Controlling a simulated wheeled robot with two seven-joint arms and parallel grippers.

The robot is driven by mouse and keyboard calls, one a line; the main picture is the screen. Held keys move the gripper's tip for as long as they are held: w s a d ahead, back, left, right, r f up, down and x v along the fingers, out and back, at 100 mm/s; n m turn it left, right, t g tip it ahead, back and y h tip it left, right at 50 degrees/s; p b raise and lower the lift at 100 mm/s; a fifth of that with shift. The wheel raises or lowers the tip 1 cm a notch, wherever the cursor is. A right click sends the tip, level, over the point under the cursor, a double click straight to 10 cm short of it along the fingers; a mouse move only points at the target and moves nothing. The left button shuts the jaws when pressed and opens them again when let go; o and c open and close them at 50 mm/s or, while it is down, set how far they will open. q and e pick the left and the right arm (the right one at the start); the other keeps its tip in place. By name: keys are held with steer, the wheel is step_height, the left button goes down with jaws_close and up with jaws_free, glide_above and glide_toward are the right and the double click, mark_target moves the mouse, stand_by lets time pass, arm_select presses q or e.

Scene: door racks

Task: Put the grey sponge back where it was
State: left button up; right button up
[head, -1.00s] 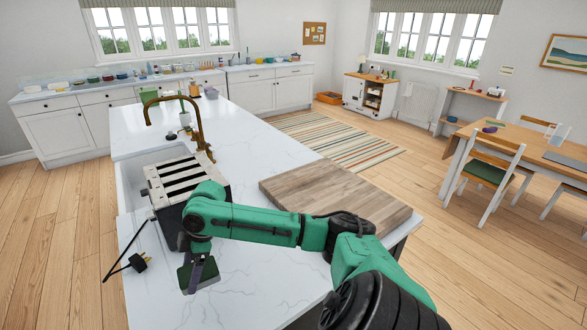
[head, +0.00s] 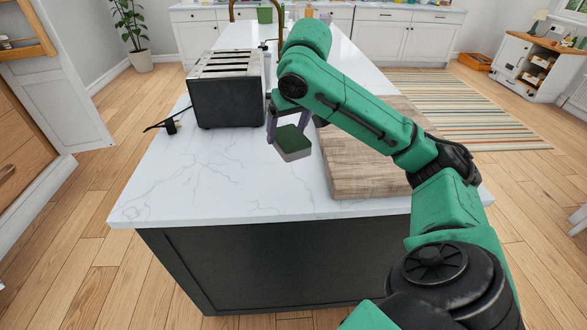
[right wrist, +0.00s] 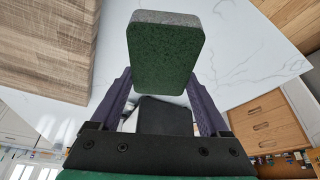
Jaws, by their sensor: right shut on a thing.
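The grey sponge (head: 296,153) has a dark green face and a pale grey body. My right gripper (head: 289,130) is shut on it and holds it in front of the toaster and left of the chopping board; I cannot tell how high above the white worktop it is. In the right wrist view the sponge (right wrist: 165,55) sticks out beyond the two purple-grey fingers, green face toward the camera. My left gripper is not in view.
A black toaster (head: 227,102) stands on the marble island (head: 185,180), its cable and plug (head: 170,126) at the left edge. A wooden chopping board (head: 360,165) lies at right. A white door (head: 50,95) with a wooden rack (head: 28,42) stands at far left. The front-left worktop is clear.

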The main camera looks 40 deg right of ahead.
mark_target(300, 146)
steer(key=f, duration=0.4)
steer(key=f+b, duration=0.1)
steer(key=f, duration=0.3)
steer(key=f+b, duration=0.1)
steer(key=f, duration=0.3)
steer(key=shift+s+d+f, duration=0.15)
steer(key=shift+s+f, duration=0.1)
steer(key=shift+f, duration=0.45)
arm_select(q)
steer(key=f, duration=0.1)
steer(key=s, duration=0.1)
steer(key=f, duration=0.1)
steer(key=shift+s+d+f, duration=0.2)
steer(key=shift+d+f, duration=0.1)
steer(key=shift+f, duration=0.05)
arm_select(e)
steer(key=o, duration=1)
steer(key=shift+o, duration=0.2)
steer(key=shift+r, duration=0.15)
steer(key=v, duration=1.2)
steer(key=shift+s, duration=0.1)
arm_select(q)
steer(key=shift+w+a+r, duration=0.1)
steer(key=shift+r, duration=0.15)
